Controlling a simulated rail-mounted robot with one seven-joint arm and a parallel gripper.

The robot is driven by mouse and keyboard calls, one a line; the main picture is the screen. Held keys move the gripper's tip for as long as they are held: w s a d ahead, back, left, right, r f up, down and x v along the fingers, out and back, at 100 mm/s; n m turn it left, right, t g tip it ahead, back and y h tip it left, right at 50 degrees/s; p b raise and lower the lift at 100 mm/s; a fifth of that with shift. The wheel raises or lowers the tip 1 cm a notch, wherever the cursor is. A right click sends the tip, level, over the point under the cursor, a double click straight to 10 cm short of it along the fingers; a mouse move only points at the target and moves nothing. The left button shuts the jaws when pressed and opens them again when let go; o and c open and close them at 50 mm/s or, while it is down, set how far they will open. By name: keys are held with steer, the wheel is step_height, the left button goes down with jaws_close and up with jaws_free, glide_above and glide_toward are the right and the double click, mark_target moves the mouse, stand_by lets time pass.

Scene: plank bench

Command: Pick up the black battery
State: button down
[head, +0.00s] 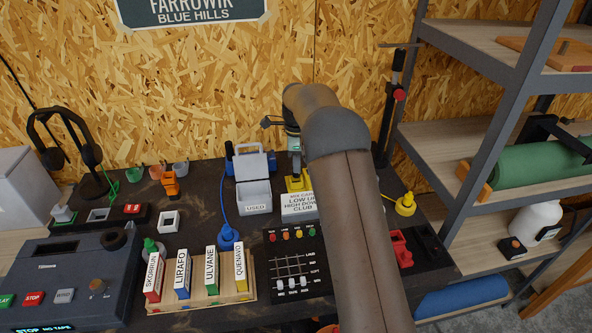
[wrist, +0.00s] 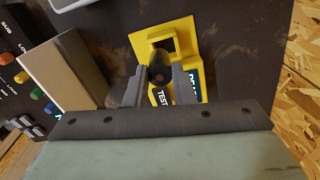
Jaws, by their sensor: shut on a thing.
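The black battery (wrist: 157,72) shows end-on in the wrist view, a dark round shape between the two fingers. My gripper (wrist: 157,83) is shut on it, one finger on each side. The battery is over a yellow tester (wrist: 140,42) with a dark square opening and labels reading TEST and another partly hidden word. I cannot tell whether the battery touches the tester. In the head view the yellow tester (head: 298,183) shows beside my arm, and the battery is not made out there.
A grey bin marked USED (head: 257,196) stands left of the tester. A white box (head: 299,207) stands in front of it. A black button panel (head: 290,262) and a wooden rack of labelled blocks (head: 205,300) lie nearer. Metal shelves (head: 480,150) bound the right side.

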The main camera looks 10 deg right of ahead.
steer(key=s+r+b, duration=0.4)
steer(key=s+r, duration=0.5)
steer(key=s, duration=0.4)
steer(key=shift+s, duration=0.15)
steer(key=shift+f, duration=0.1)
